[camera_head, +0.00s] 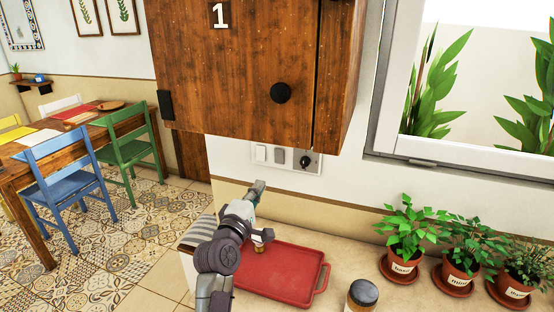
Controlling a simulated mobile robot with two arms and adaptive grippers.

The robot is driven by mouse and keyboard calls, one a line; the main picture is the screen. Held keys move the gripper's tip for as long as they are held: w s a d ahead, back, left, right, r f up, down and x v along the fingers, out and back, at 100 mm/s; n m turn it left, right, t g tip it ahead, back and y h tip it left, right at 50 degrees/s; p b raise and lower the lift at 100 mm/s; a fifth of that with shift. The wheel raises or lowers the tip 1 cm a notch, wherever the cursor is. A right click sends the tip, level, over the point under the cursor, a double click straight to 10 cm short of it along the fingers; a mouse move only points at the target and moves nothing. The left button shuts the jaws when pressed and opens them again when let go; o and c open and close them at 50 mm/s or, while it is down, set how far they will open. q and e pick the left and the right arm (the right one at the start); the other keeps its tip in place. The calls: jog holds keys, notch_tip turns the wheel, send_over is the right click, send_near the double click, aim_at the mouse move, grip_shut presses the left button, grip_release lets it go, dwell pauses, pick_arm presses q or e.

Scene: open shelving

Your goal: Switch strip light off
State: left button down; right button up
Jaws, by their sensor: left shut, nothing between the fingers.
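A white wall panel (287,159) sits just under the wooden cabinet. It carries a white rocker switch (260,153), a grey switch (279,156) and a black round knob (304,161). My left gripper (258,188) is shut and empty, pointing up towards the panel. It appears below the white switch in the picture; I cannot tell how far it is from the wall. The strip light itself is not visible. My right gripper is not in view.
The wooden cabinet (235,75) overhangs the panel. A red tray (281,268) lies on the counter below my left arm, with a jar (361,297) beside it. Potted herbs (405,240) line the right, under a window. A dining table (70,140) with chairs stands at the left.

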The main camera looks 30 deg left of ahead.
pick_arm(q)
jog(key=shift+d, duration=0.1)
jog(key=p, duration=0.3)
send_near(280, 153)
jog(key=x, duration=0.6)
jog(key=shift+w, duration=0.75)
jog(key=shift+w+a+r, duration=0.15)
jog(key=shift+a+r, duration=0.05)
jog(key=shift+d, duration=0.1)
